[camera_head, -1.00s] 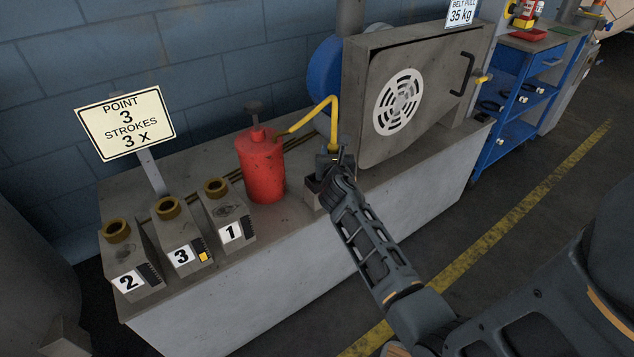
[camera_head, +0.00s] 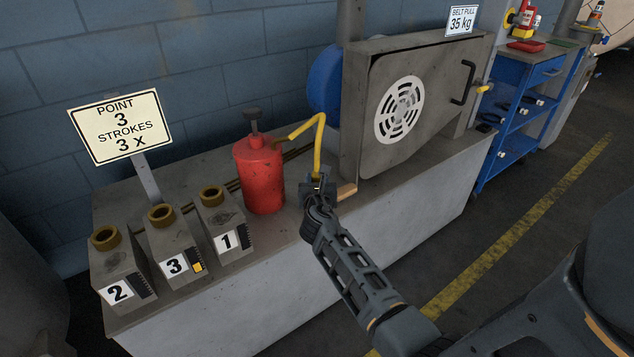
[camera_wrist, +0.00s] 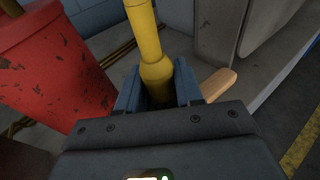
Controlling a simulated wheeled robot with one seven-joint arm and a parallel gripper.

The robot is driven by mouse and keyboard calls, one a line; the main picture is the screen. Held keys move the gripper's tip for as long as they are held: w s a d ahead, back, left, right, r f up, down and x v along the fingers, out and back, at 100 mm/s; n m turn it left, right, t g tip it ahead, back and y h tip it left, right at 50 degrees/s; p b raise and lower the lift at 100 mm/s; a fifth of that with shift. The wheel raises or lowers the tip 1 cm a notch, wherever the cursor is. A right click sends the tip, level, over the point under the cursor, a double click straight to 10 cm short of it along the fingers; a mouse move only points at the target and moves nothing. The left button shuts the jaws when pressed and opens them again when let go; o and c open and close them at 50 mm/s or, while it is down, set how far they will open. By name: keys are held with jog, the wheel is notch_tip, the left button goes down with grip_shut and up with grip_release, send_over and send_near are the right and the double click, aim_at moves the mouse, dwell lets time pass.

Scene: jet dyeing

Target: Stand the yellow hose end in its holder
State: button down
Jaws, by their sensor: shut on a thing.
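The yellow hose (camera_head: 319,145) rises from the top of the red pump can (camera_head: 259,174), bends sharply and runs down to my gripper (camera_head: 317,186). In the wrist view my gripper (camera_wrist: 158,95) is shut on the yellow hose end (camera_wrist: 155,72), with a dark blue-grey jaw on each side. The hose end's lower tip is hidden between the jaws and behind the gripper body. I cannot make out the holder; my gripper and arm cover the bench just right of the can.
A tan, rounded piece (camera_head: 347,190) lies right of my gripper, near the bench's front edge. The grey machine housing (camera_head: 410,100) stands behind right. Blocks marked 2 (camera_head: 118,270), 3 (camera_head: 173,248) and 1 (camera_head: 224,225) stand at the left, below a sign (camera_head: 117,126).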

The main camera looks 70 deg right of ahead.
jog(key=shift+f, duration=0.25)
jog(key=c, duration=0.7)
grip_release()
jog(key=shift+c, duration=0.2)
